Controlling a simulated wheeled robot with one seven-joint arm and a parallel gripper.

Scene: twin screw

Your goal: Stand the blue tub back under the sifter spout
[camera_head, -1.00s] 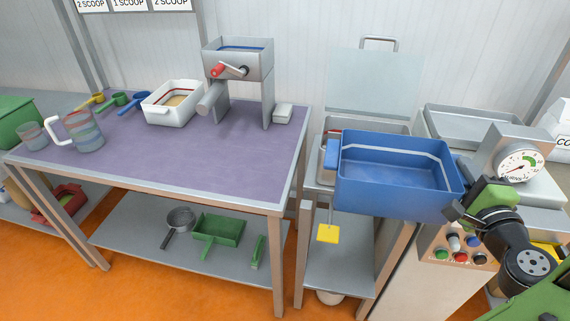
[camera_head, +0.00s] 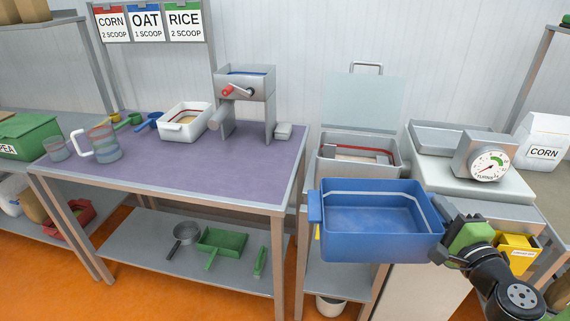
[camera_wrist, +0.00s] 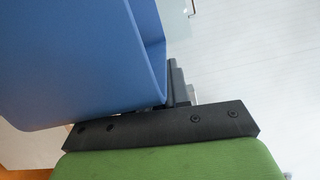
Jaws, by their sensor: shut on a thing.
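The blue tub (camera_head: 372,243) is held in the air, upright and open side up, in front of the steel unit with the raised lid. Its inside looks empty. My gripper (camera_head: 441,228) is shut on the tub's right end; the tub (camera_wrist: 85,60) also fills the left of the wrist view. The fingertips are partly hidden by the tub. The sifter (camera_head: 245,95) stands at the back of the purple-topped table, with its spout (camera_head: 222,121) slanting down to the left. A white tub (camera_head: 184,123) with a red-brown rim line stands left of the spout.
The purple tabletop (camera_head: 190,168) is clear in front of the sifter. A jug (camera_head: 104,143), a cup and several scoops are at its left. A small grey block (camera_head: 284,131) lies right of the sifter. A dial scale (camera_head: 488,160) stands at the right.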

